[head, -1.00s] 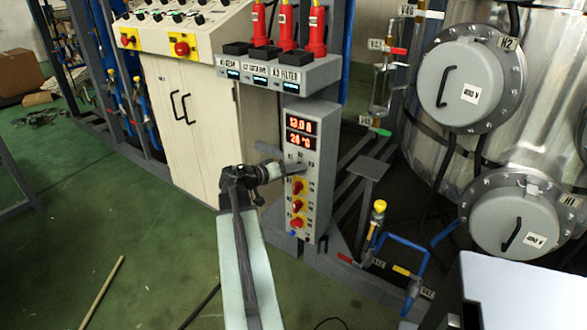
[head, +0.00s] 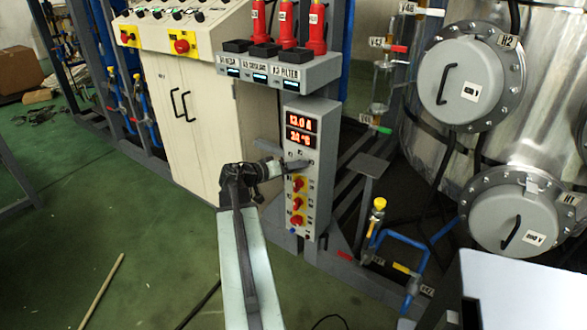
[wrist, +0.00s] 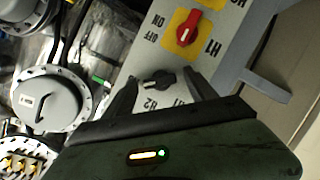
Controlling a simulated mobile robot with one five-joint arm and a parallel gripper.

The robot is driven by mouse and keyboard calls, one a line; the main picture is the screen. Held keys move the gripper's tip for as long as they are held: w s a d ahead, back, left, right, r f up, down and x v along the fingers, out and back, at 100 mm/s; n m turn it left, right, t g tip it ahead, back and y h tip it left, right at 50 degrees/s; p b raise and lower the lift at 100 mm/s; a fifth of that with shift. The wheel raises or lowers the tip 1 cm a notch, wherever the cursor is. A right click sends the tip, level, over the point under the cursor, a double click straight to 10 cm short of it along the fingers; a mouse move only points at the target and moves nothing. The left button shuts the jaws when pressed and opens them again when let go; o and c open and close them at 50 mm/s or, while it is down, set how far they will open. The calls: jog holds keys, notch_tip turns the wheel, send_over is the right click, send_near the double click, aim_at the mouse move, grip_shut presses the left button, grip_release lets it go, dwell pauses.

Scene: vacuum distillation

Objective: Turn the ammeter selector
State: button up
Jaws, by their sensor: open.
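The grey panel box (head: 319,190) with lit red displays (head: 300,131) stands right of centre in the head view. In the wrist view, a small black selector knob (wrist: 160,80) on the panel face (wrist: 140,65) lies between the spread fingers of my gripper (wrist: 162,90). The fingers are open, one on each side of the knob; I cannot tell whether they touch it. In the head view my gripper (head: 298,165) is at the panel front, just below the displays, and hides the selector.
Red knobs on yellow plates (head: 298,203) sit below the gripper on the panel; one labelled H1 (wrist: 187,27) is close by in the wrist view. A cream cabinet (head: 190,125) stands left. Blue pipes (head: 405,240) run right.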

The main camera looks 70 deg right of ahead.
jog(key=p+v, duration=0.2)
jog(key=v, duration=0.5)
jog(key=shift+w+a, duration=0.2)
jog(key=shift+a, duration=0.1)
jog(key=shift+w+r, duration=0.1)
